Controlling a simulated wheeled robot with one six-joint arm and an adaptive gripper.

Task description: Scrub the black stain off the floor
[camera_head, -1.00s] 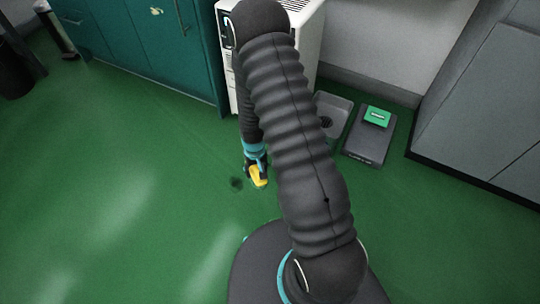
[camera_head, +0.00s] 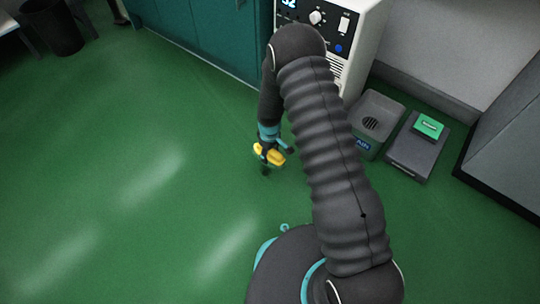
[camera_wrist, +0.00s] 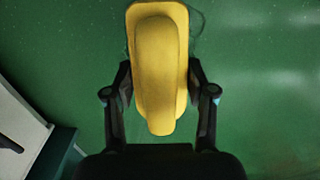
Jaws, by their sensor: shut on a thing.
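My gripper (camera_head: 268,158) is shut on a yellow scrubber (camera_wrist: 160,62) with a raised rounded grip along its middle. In the wrist view the scrubber lies between the two black fingers, over the green floor (camera_wrist: 60,60). In the head view the yellow scrubber (camera_head: 270,151) shows at the end of my arm, low over the floor; I cannot tell whether it touches. No clear black stain shows now. A faint dark curved mark (camera_wrist: 199,25) shows on the floor beside the scrubber's far right edge in the wrist view.
A white machine (camera_head: 355,40) with a knob and display stands behind my arm. Right of it are a grey bin marked as a drain (camera_head: 388,108) and a dark grey scale-like box (camera_head: 418,150) with a green block (camera_head: 429,126) on top. Teal cabinets (camera_head: 215,35) stand behind.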

